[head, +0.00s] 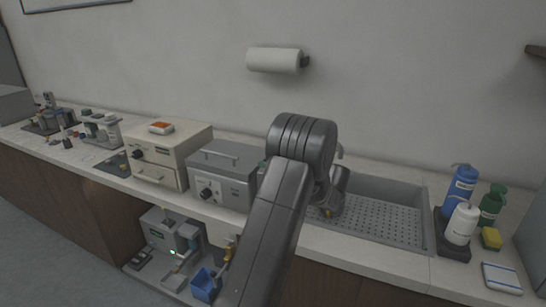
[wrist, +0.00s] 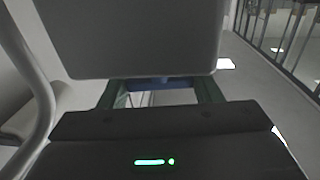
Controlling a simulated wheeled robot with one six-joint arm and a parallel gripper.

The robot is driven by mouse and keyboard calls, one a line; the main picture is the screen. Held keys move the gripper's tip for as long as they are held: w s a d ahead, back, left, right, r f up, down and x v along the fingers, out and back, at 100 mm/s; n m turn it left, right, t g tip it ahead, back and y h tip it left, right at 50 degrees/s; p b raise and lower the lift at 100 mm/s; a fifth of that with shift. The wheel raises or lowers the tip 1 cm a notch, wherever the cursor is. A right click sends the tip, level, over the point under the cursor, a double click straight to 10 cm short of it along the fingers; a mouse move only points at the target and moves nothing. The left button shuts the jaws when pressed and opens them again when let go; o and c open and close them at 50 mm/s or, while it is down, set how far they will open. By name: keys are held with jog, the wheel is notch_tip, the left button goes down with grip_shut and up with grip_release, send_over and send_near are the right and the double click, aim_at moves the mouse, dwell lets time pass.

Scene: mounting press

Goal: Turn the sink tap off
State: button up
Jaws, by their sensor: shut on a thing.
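The sink tap's curved grey spout (head: 340,151) shows just past my arm in the head view, at the back of the sink (head: 405,240). The rest of the tap is hidden by my arm there. In the wrist view a curved grey tube, which looks like the spout (wrist: 40,85), rises at the left. My gripper (wrist: 160,93) is shut, with its green fingers on either side of a blue piece that looks like part of the tap handle. A large grey block fills the view just beyond the fingers. Whether water runs cannot be seen.
A grey box with a dial (head: 222,177) and a cream box (head: 172,155) stand left of my arm. A paper roll (head: 273,60) hangs above.

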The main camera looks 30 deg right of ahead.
jog(key=shift+r+n+g+y, duration=0.15)
jog(key=shift+n+g+y, duration=0.25)
jog(key=shift+n+y, duration=0.1)
jog(key=o, duration=1)
jog(key=b+v, duration=0.1)
jog(key=v, duration=1.2)
jog(key=shift+s+d+b, duration=0.2)
jog(key=shift+d+b, duration=0.1)
jog(key=shift+a, duration=0.1)
jog(key=p+x, duration=0.2)
jog(key=x, duration=1.1)
jog(key=shift+w+a, duration=0.25)
